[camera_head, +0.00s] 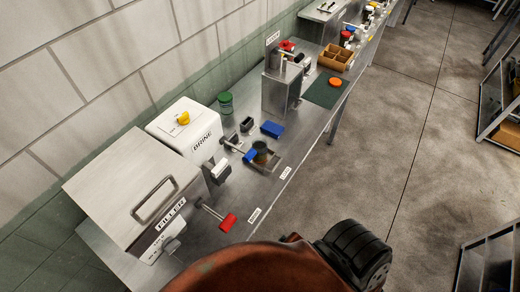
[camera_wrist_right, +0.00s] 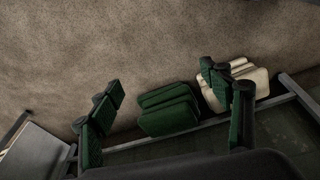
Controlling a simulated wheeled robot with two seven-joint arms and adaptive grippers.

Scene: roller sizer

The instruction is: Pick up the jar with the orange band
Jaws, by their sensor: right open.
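I cannot make out a jar with an orange band for sure. In the head view a small dark jar (camera_head: 261,152) stands in a shallow recess on the steel bench (camera_head: 262,208), beside a blue handle (camera_head: 250,156); its band cannot be read. A green-lidded jar (camera_head: 226,102) stands by the wall, and an orange disc (camera_head: 335,82) lies on a dark green mat (camera_head: 321,94). My right gripper (camera_wrist_right: 165,118) is open and empty in the wrist view, away from any jar. My left gripper is not in view.
A white BRINE box (camera_head: 186,127) and a steel FILLER box (camera_head: 130,185) with a red handle (camera_head: 228,222) stand at the left. A divided brown tray (camera_head: 336,57) is farther back. Green (camera_wrist_right: 168,108) and cream (camera_wrist_right: 246,82) stacked items show beyond my right fingers.

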